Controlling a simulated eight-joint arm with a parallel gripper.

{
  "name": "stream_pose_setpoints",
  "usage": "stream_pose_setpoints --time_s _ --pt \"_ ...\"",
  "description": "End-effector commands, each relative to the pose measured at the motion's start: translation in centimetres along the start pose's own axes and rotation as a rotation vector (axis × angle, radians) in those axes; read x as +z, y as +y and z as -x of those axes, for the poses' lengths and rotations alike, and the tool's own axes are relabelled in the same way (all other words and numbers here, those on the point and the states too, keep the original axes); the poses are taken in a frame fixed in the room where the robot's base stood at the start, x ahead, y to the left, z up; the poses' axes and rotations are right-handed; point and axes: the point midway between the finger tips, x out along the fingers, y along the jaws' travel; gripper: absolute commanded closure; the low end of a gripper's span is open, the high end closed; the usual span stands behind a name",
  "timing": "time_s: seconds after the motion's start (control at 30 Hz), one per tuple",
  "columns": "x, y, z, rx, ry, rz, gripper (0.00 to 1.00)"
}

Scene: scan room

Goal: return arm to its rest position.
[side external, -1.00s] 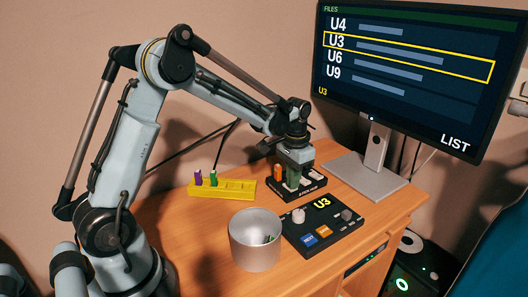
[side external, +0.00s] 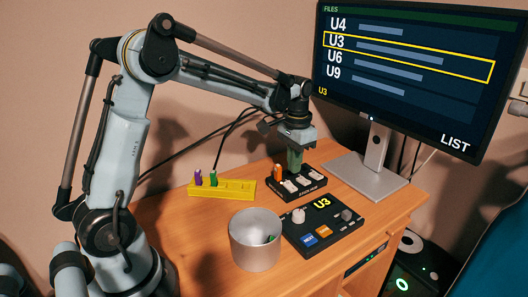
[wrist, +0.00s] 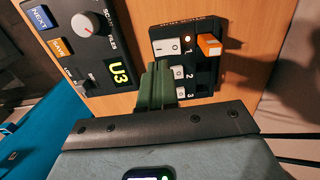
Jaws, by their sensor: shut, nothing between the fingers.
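My gripper (side external: 295,162) has green fingers closed together with nothing between them. In the side view it points down just above the back of a black switch hub (side external: 312,191). In the wrist view the shut fingers (wrist: 157,76) cover part of the hub's left edge. My arm is bent over the desk, with its elbow high at the left. An orange stick (side external: 278,172) stands in the hub; it also shows in the wrist view (wrist: 209,45). The hub has several white rocker switches, and a small light glows beside number 1 in the wrist view.
A yellow holder (side external: 235,188) with a purple and a green stick lies left of the hub. A metal cup (side external: 255,250) and a black control box (side external: 345,232) reading U3 stand in front. A monitor (side external: 400,105) with U3 outlined rises behind right.

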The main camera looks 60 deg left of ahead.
Motion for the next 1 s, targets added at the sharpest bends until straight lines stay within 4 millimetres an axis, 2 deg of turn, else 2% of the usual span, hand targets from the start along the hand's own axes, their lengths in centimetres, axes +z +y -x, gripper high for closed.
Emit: stream_pose_setpoints --time_s 0.23,0.67,0.83,1.0 --pt "0.0 0.0 1.5 0.000 0.000 0.000 1.00" --pt "0.3 0.2 2.0 -0.002 0.010 -0.001 1.00" --pt "1.8 1.5 3.7 -0.013 0.077 -0.002 1.00" --pt "4.5 3.4 5.5 -0.026 0.189 -0.002 1.00"
